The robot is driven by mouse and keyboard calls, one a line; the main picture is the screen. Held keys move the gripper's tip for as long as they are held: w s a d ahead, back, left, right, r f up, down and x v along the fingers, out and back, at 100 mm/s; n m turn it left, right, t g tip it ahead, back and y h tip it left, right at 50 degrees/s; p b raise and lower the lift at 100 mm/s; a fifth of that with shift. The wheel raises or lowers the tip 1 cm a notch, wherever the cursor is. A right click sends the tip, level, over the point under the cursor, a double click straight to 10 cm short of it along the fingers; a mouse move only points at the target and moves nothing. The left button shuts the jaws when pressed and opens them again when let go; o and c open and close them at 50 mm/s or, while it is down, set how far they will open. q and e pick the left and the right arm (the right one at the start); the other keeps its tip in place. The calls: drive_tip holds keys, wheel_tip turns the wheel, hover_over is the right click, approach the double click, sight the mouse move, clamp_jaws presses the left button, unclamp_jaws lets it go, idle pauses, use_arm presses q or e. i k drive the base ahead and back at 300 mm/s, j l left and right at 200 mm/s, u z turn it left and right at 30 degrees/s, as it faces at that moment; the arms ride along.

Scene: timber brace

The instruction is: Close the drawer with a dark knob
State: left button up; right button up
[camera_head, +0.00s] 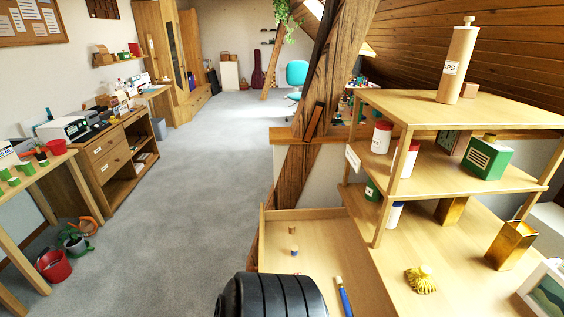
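A light wooden open-topped compartment (310,227) with low rims, which looks like an open drawer, is at the bottom centre, left of the tiered wooden shelf (430,185). Two small cork-like pieces (293,241) and a blue-handled brush (344,297) lie in or beside it. No dark knob shows on it; its outer faces are hidden. A wooden cabinet (120,150) at the left has two drawer fronts that look shut; their knobs are too small to tell. Neither gripper shows. A black ribbed rounded part at the bottom edge, likely mine, covers the near part of the compartment.
Grey floor (200,190) is clear between.

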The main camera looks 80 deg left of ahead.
sight(329, 244)
drive_tip(key=u, duration=0.45)
drive_tip(key=k+j+u, duration=0.1)
drive_tip(key=u, duration=0.35)
drive_tip(key=j+u, duration=0.15)
drive_tip(key=u, duration=0.3)
drive_tip(key=k+j+u, duration=0.1)
drive_tip(key=u, duration=0.35)
drive_tip(key=j+u, duration=0.2)
drive_tip(key=u, duration=0.25)
drive_tip(key=j, duration=0.2)
drive_tip(key=u, duration=0.05)
